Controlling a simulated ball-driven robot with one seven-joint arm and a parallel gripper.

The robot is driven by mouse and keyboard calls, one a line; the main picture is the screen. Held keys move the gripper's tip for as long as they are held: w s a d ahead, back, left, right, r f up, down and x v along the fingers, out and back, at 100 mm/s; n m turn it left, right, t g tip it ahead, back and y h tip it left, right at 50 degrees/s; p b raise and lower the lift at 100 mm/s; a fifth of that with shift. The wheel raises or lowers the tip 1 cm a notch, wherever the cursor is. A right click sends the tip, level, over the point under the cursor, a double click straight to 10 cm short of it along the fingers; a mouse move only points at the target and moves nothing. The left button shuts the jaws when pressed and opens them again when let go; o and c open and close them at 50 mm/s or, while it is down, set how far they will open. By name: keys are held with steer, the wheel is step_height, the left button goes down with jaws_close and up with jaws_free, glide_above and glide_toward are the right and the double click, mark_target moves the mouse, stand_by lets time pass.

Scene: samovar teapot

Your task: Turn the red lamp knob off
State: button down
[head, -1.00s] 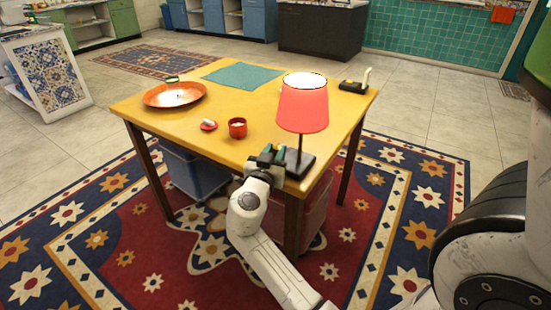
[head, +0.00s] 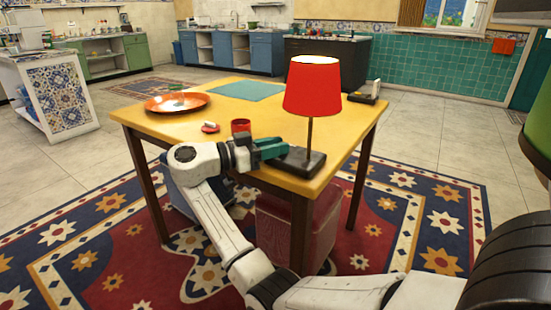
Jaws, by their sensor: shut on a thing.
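The lamp has a red shade (head: 312,87), a thin dark pole and a dark square base (head: 302,163). It stands upright at the near right corner of the yellow table (head: 205,126). The top of the shade looks white; I cannot tell whether the lamp is lit. My gripper (head: 280,149) lies low over the table, left of the pole, with its green fingers pointing right at the base's left side. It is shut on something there. The red knob itself is hidden by the fingers, so its position cannot be seen.
A red cup (head: 241,126) stands just behind my gripper. A small red dish (head: 210,128) and an orange tray (head: 177,103) are farther left. A teal mat (head: 240,91) lies at the back. A dark box (head: 368,95) sits at the back right.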

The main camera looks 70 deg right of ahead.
steer(key=shift+w+m+g+y+b, duration=0.15)
steer(key=shift+m+g+y+b, duration=0.4)
steer(key=shift+y, duration=0.25)
steer(key=shift+d+m+g, duration=0.1)
steer(key=shift+m+g, duration=0.15)
steer(key=c, duration=0.9)
jaws_free()
steer(key=shift+o, duration=0.2)
steer(key=p+v, duration=0.1)
steer(key=v, duration=0.9)
steer(key=shift+w, duration=0.35)
